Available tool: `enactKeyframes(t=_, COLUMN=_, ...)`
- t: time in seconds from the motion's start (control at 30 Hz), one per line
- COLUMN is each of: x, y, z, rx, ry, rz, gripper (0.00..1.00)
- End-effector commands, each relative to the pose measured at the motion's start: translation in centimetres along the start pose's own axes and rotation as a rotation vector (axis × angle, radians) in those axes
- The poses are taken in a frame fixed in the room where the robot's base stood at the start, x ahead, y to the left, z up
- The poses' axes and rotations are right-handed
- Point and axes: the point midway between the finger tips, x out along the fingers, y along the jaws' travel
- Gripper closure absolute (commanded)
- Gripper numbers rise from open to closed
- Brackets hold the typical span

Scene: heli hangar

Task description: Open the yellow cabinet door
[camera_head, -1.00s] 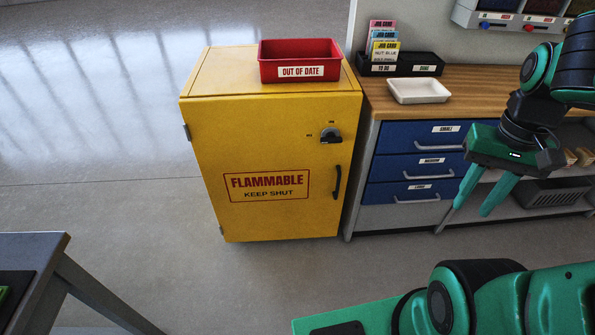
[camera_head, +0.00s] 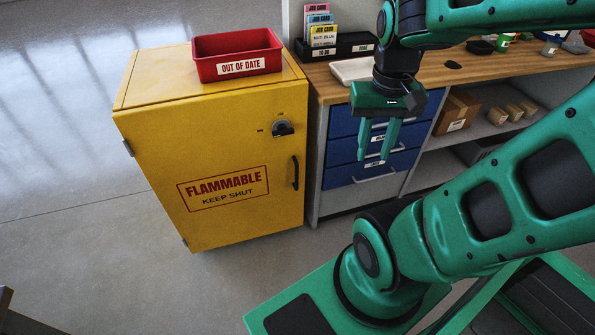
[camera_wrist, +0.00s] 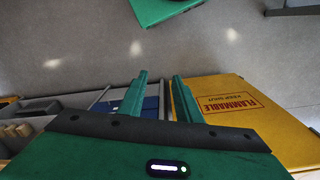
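The yellow cabinet (camera_head: 215,150) stands left of centre in the head view. Its door is shut and carries a FLAMMABLE KEEP SHUT label. A dark rotary latch (camera_head: 283,128) sits near the door's top right, with a dark vertical handle (camera_head: 295,172) below it. Hinges show on the door's left edge. My gripper (camera_head: 376,158) points down in front of the blue drawers, right of the cabinet and apart from the handle. Its two green fingers are parted and empty. The wrist view shows the fingers (camera_wrist: 160,85) with a gap and the yellow door (camera_wrist: 245,115) to their right.
A red OUT OF DATE bin (camera_head: 237,55) sits on the cabinet. To the right is a wooden workbench (camera_head: 450,66) with blue drawers (camera_head: 345,150), a white tray (camera_head: 352,70) and shelves with boxes. The floor (camera_head: 110,265) before the cabinet is mostly clear.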

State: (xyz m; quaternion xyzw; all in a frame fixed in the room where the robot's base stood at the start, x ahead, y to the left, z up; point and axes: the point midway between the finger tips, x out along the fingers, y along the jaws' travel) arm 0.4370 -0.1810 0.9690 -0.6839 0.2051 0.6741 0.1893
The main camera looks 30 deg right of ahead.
Motion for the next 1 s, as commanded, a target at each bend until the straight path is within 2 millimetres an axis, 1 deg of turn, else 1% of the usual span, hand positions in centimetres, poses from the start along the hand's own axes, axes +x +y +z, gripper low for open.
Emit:
enactKeyframes(t=0.03, x=0.6, y=-0.7, z=-1.1, rx=-0.009, ry=0.006, rz=0.017, gripper=0.69)
enactKeyframes(t=0.17, x=2.4, y=-1.6, z=-5.3, rx=-0.013, ry=0.051, rz=0.056, gripper=0.69)
enactKeyframes(t=0.2, x=3.1, y=-1.9, z=-6.7, rx=-0.015, ry=0.066, rz=0.067, gripper=0.69)
enactKeyframes(t=0.27, x=4.2, y=-2.4, z=-8.7, rx=-0.019, ry=0.089, rz=0.08, gripper=0.69)
enactKeyframes(t=0.4, x=7.2, y=-3.9, z=-13.1, rx=-0.034, ry=0.141, rz=0.101, gripper=0.69)
enactKeyframes(t=0.57, x=11.3, y=-5.8, z=-17.5, rx=-0.052, ry=0.194, rz=0.107, gripper=0.69)
enactKeyframes(t=0.6, x=12.4, y=-6.4, z=-18.5, rx=-0.058, ry=0.208, rz=0.106, gripper=0.69)
enactKeyframes(t=0.67, x=14.2, y=-7.3, z=-19.9, rx=-0.065, ry=0.228, rz=0.1, gripper=0.69)
enactKeyframes(t=0.8, x=18.6, y=-9.3, z=-22.7, rx=-0.078, ry=0.269, rz=0.08, gripper=0.69)
enactKeyframes(t=0.87, x=20.6, y=-10.3, z=-23.7, rx=-0.083, ry=0.286, rz=0.066, gripper=0.69)
enactKeyframes(t=0.9, x=21.9, y=-10.9, z=-24.3, rx=-0.086, ry=0.297, rz=0.057, gripper=0.69)
enactKeyframes(t=1.0, x=25.0, y=-12.5, z=-25.4, rx=-0.089, ry=0.323, rz=0.029, gripper=0.69)
